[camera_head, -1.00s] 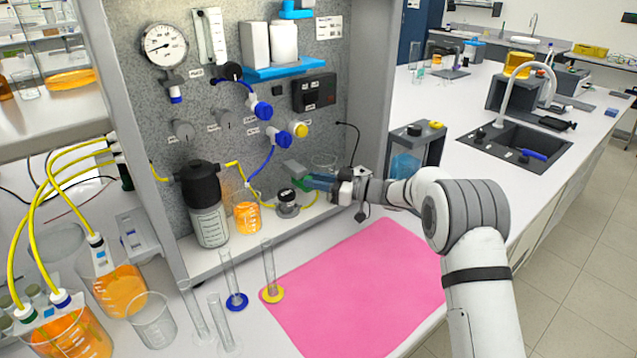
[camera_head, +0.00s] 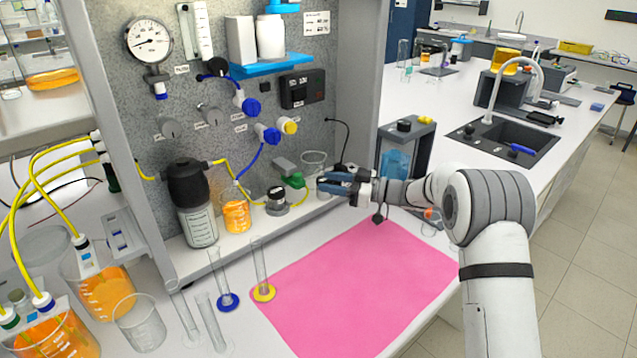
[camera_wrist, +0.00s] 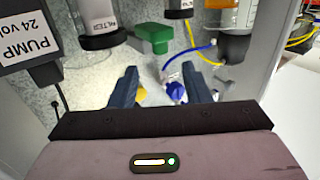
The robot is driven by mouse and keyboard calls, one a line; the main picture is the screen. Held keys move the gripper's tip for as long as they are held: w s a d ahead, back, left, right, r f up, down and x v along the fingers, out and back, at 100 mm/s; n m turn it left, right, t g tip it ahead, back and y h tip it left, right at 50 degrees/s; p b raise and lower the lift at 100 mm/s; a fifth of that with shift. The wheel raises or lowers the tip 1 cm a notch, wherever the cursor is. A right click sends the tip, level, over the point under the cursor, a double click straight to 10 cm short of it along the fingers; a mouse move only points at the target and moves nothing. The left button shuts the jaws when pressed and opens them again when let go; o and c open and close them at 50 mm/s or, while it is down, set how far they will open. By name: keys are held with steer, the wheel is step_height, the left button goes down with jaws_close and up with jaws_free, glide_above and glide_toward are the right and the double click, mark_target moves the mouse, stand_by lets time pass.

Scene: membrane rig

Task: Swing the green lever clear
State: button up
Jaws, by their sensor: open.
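The green lever (camera_head: 293,180) sits low on the rig's ledge, beside a grey round fitting with a dark top (camera_head: 277,198). A grey piece (camera_head: 285,166) adjoins its upper left. The green part also shows near the top of the wrist view (camera_wrist: 151,36), beyond my fingertips. My gripper (camera_head: 322,183) has dark blue fingers and is just right of the lever, apart from it. In the wrist view my gripper (camera_wrist: 163,88) is open, with nothing held between the fingers. Whether the lever joins the fitting is hard to tell.
Yellow tubing (camera_head: 152,177) crosses there. A pink mat (camera_head: 350,285) lies clear in front; glass cylinders (camera_head: 260,268) stand left of it.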

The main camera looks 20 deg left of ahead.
steer(key=shift+d, duration=0.35)
steer(key=shift+r, duration=0.1)
